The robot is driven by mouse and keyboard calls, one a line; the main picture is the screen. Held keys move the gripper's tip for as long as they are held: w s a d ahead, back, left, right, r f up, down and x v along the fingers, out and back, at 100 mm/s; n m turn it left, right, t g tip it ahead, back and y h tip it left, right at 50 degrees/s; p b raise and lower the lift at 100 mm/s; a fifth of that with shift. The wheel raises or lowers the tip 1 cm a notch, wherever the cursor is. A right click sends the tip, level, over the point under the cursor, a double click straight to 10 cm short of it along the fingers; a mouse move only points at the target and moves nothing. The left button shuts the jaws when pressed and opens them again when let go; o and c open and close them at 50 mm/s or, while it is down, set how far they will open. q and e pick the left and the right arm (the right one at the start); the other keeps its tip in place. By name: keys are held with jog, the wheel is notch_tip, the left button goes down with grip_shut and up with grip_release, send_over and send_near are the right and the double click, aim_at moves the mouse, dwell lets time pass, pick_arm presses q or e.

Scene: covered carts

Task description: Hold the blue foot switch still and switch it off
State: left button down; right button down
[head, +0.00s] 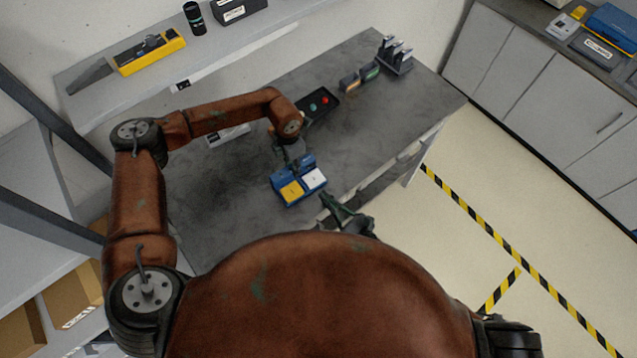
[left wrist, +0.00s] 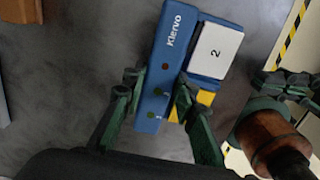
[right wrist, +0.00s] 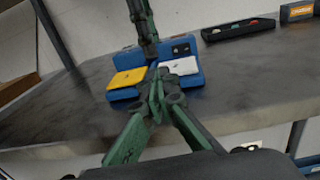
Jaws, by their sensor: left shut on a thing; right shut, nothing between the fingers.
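The blue foot switch (head: 291,198) stands on the grey table near its front edge. It has a yellow pedal (head: 292,191) and a white pedal (head: 313,179) marked 2 in the left wrist view (left wrist: 215,50). My left gripper (left wrist: 158,85) is shut across the blue back housing, which shows two small dark round spots; whether either is lit I cannot tell. One left finger hides most of the yellow pedal there. My right gripper (head: 324,198) is shut and empty, apart from the switch, just in front of the white pedal; it also shows in the right wrist view (right wrist: 157,75).
A black tray (head: 318,104) with red and green pieces lies behind the switch. Small boxes (head: 359,77) and a grey rack (head: 394,56) stand at the far right of the table. A shelf (head: 210,60) runs along the back. The table around the switch is clear.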

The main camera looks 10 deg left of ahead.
pick_arm(q)
jog(key=shift+w, duration=0.1)
pick_arm(e)
jog(key=v, duration=0.3)
jog(key=shift+s, duration=0.55)
pick_arm(q)
jog(key=c, duration=1.5)
grip_release()
jog(key=shift+o, duration=0.2)
jog(key=shift+r, duration=0.15)
